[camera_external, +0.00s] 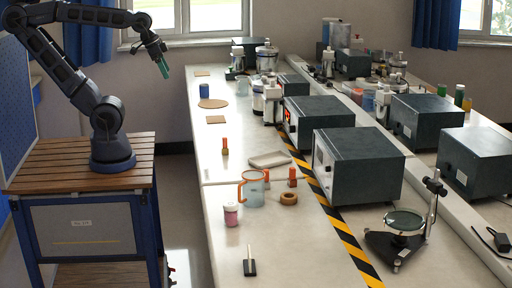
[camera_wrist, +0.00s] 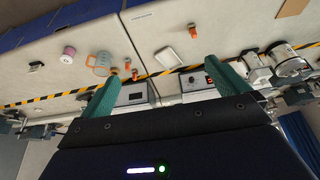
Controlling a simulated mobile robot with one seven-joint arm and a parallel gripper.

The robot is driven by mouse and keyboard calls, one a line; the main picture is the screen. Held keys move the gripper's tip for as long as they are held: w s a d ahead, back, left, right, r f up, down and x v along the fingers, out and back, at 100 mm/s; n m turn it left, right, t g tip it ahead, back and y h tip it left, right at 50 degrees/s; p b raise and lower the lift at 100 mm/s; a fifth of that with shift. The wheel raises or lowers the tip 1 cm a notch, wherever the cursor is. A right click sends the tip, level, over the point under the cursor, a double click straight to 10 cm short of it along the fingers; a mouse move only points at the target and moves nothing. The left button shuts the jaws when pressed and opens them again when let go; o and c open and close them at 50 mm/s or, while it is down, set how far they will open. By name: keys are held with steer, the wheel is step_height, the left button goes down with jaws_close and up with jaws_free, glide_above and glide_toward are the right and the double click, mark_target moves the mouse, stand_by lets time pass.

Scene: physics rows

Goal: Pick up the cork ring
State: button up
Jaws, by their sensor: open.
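The cork ring (camera_external: 289,198) is a small brown ring lying flat on the white bench, right of a clear mug with an orange rim and handle (camera_external: 252,189). In the wrist view the cork ring (camera_wrist: 113,71) is small and sits just below the mug (camera_wrist: 101,62), near the left finger. My gripper (camera_external: 162,69) is raised in the air at the upper left, far from the ring and left of the bench. In the wrist view my gripper (camera_wrist: 168,80) has its two green fingers wide apart, with nothing held between them.
Orange-topped pieces (camera_external: 292,177) stand close behind the ring. A pink jar (camera_external: 231,214), a black brush (camera_external: 250,262) and a shallow tray (camera_external: 270,160) are nearby. A large grey instrument (camera_external: 358,165) stands right of it, beyond striped tape (camera_external: 344,238). The bench's left front is clear.

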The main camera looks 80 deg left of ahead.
steer(key=c, duration=0.4)
steer(key=shift+w, duration=0.1)
steer(key=w+d+m+g+y, duration=0.1)
steer(key=w+d+m, duration=0.3)
steer(key=w, duration=0.8)
steer(key=m+g+h, duration=0.3)
steer(key=m, duration=1)
glide_above(286, 198)
steer(key=w+a, duration=0.1)
steer(key=a, duration=0.2)
step_height(286, 198, down, 33)
steer(key=shift+d+f, duration=0.1)
steer(key=shift+d, duration=0.05)
steer(key=shift+w+d+f, duration=0.15)
steer(key=shift+f, duration=1.2)
steer(key=shift+w+d+f, duration=0.1)
steer(key=shift+d+f, duration=0.05)
steer(key=shift+f, duration=1.2)
